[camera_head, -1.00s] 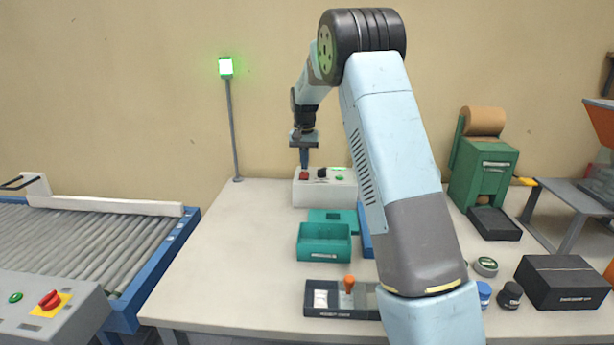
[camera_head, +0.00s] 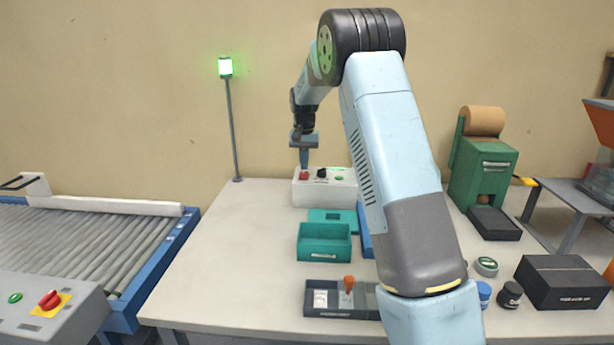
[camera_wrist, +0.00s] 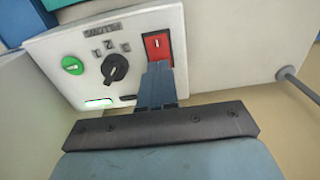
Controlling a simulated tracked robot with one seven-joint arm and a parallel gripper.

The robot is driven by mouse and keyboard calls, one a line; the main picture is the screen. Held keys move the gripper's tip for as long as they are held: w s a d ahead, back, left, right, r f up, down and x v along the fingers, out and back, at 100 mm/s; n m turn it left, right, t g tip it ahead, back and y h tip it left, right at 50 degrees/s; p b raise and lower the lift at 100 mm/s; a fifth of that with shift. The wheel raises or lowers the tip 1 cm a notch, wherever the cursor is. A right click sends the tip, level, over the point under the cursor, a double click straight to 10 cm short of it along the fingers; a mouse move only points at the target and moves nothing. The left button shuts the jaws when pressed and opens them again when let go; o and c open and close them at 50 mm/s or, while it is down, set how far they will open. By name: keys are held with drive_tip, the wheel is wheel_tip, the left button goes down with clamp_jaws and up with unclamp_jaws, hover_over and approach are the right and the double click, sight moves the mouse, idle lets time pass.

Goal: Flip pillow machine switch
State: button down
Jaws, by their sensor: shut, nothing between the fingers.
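The white control box (camera_head: 324,196) stands at the back of the table. In the wrist view its panel (camera_wrist: 90,50) carries a red rocker switch (camera_wrist: 157,47) marked with a line, a black rotary knob (camera_wrist: 115,68) and a green button (camera_wrist: 72,65). A small lit green-white display (camera_wrist: 98,102) shows below the knob. My gripper (camera_wrist: 157,70) is shut and empty. Its fingertips are at the lower edge of the red switch and hide that part; whether they touch it I cannot tell. In the head view my gripper (camera_head: 304,163) points down over the box's left end.
Teal bins (camera_head: 324,256) stand in front of the box. A dark tray with an orange-topped item (camera_head: 340,302) lies nearer. A green machine with a brown roll (camera_head: 484,160) stands at the right. A signal pole with a green light (camera_head: 226,67) stands at the left. The table's left side is clear.

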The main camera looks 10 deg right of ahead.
sight(304, 173)
drive_tip(key=shift+f, duration=0.85)
idle(0.6)
drive_tip(key=shift+r, duration=3.5)
